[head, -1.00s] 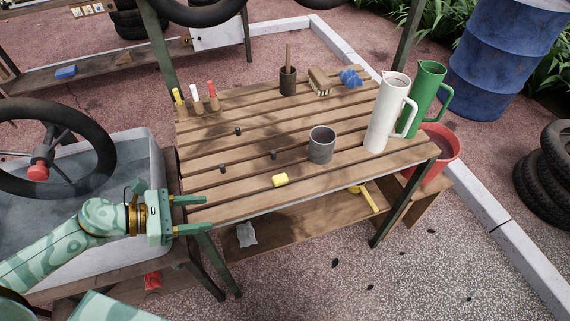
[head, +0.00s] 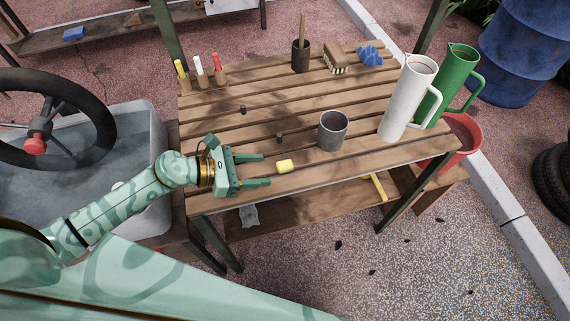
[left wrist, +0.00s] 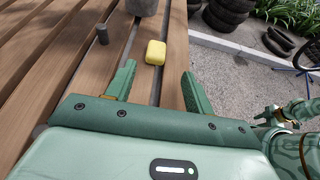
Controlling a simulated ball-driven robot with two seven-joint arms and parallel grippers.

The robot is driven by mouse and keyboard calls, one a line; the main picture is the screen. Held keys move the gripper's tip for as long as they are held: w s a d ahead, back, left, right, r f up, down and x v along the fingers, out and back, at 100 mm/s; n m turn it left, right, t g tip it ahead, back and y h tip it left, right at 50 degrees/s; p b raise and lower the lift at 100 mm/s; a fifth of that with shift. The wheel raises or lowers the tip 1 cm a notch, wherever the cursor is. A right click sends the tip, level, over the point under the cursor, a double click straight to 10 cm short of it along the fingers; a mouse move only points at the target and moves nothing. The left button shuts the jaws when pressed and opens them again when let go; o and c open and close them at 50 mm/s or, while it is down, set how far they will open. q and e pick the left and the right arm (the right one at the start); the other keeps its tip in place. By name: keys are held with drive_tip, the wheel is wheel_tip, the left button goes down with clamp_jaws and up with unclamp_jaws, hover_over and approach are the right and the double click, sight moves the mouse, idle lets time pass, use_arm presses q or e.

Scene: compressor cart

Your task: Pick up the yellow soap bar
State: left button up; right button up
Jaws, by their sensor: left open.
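The yellow soap bar (head: 284,166) lies on the slatted wooden table (head: 330,172) near its front edge. My left gripper (head: 268,170) is open just left of the soap, its two fingers pointing at it. In the left wrist view the soap (left wrist: 155,52) lies a little beyond the fingertips, between the lines of the two fingers (left wrist: 158,75). The fingers do not appear to touch it.
A grey cup (head: 332,131) stands right of the soap, and a small dark peg (head: 280,138) stands behind it. A white pitcher (head: 408,98) and a green pitcher (head: 453,85) stand at the right end. The front table strip right of the soap is clear.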

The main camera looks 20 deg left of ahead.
sight(277, 166)
use_arm(q)
drive_tip(key=x, duration=0.5)
drive_tip(key=shift+w+a+r, duration=0.1)
drive_tip(key=shift+w+r, duration=0.1)
drive_tip(key=shift+w, duration=0.15)
drive_tip(key=c, duration=1.1)
drive_tip(key=shift+r, duration=0.1)
